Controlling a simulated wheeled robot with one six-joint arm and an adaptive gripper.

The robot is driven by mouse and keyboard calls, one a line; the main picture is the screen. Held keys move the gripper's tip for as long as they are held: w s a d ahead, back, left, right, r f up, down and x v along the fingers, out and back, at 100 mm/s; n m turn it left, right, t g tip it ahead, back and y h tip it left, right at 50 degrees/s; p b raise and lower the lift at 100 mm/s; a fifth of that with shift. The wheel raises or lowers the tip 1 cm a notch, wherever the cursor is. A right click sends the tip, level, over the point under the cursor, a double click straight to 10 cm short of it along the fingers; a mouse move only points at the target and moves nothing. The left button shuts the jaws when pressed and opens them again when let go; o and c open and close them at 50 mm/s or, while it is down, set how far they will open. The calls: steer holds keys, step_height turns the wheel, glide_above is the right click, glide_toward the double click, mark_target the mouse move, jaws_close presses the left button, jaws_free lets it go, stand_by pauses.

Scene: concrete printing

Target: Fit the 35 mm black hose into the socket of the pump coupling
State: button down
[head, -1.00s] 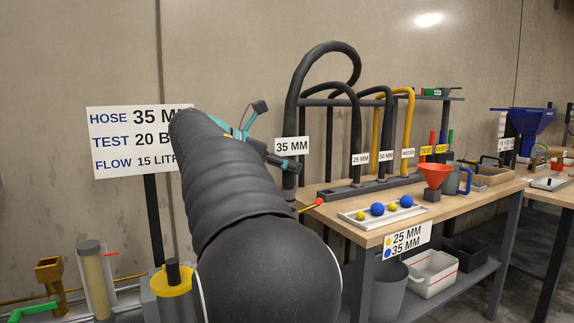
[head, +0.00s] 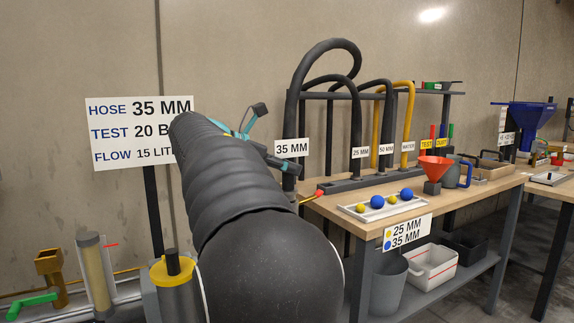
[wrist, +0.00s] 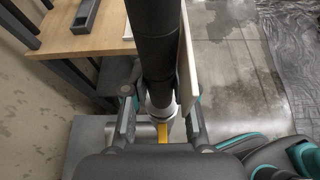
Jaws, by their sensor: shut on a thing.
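The 35 mm black hose (head: 290,112) loops high at the bench's left end, with a white "35 MM" plate (head: 291,148) at its lower part. My gripper (head: 284,165) is shut on this hose just below the plate. In the wrist view the thick black hose (wrist: 153,45) runs between the two fingers of my gripper (wrist: 160,118), with a pale collar and a yellow strip low between them. I cannot clearly identify the pump coupling or its socket; my arm hides much of the lower middle.
A sign (head: 138,133) reads hose 35 mm. At lower left are a brass fitting (head: 49,264), a green lever (head: 32,301) and a yellow-ringed cylinder (head: 172,271). The bench (head: 455,203) holds hoses, a tray (head: 372,213) of balls and a red funnel (head: 435,168).

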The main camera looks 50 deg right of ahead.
steer(key=shift+f+b, duration=0.35)
steer(key=shift+f, duration=0.5)
steer(key=c, duration=0.8)
jaws_free()
steer(key=shift+c, duration=0.2)
steer(key=v, duration=1.2)
steer(key=s+a+f+m+t+y, duration=0.3)
steer(key=s+a+f+m+y, duration=0.1)
steer(key=a+f, duration=0.4)
steer(key=s+a+f+m+t+y, duration=0.3)
steer(key=s+a+f, duration=0.4)
steer(key=f, duration=0.6)
steer(key=s+a+f+m+t+y, duration=0.3)
steer(key=s+a+f+m+y, duration=0.2)
steer(key=a+f, duration=0.5)
steer(key=f+m, duration=0.1)
steer(key=m, duration=0.1)
steer(key=shift+s+m+t+y, duration=0.3)
steer(key=shift+s+y, duration=0.1)
